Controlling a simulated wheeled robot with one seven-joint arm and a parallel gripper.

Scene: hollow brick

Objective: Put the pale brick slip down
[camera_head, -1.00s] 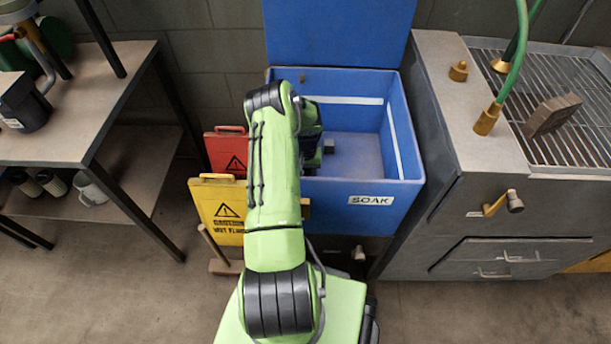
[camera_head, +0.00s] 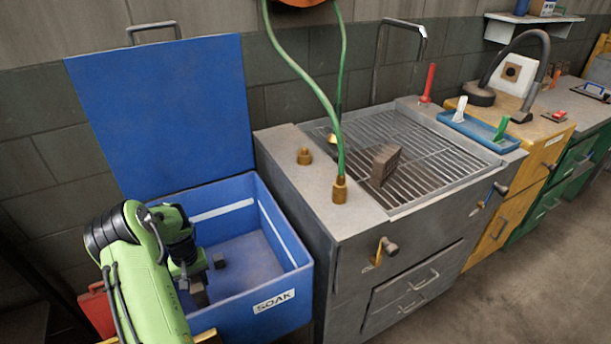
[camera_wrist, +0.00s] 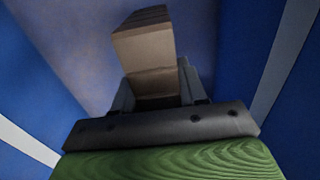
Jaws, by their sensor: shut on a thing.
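My gripper (camera_wrist: 156,88) is shut on a pale brown brick slip (camera_wrist: 146,50), which stands out beyond the fingers in the wrist view. Its far end looks darker and ridged. Behind it are the blue walls and dull floor of the soak bin (camera_head: 285,268). In the head view, my gripper (camera_head: 208,272) is in or over the open bin, towards its left side. The held slip is hard to tell apart from the dark fingers there. I cannot tell whether the slip touches the bin floor.
The bin's blue lid (camera_head: 165,115) stands open behind. To the right, a grey sink unit (camera_head: 290,165) has a metal grate (camera_head: 445,150) with a dark hollow brick (camera_head: 385,166) on it and a green hose (camera_head: 318,92). A blue tray (camera_head: 470,131) lies farther right.

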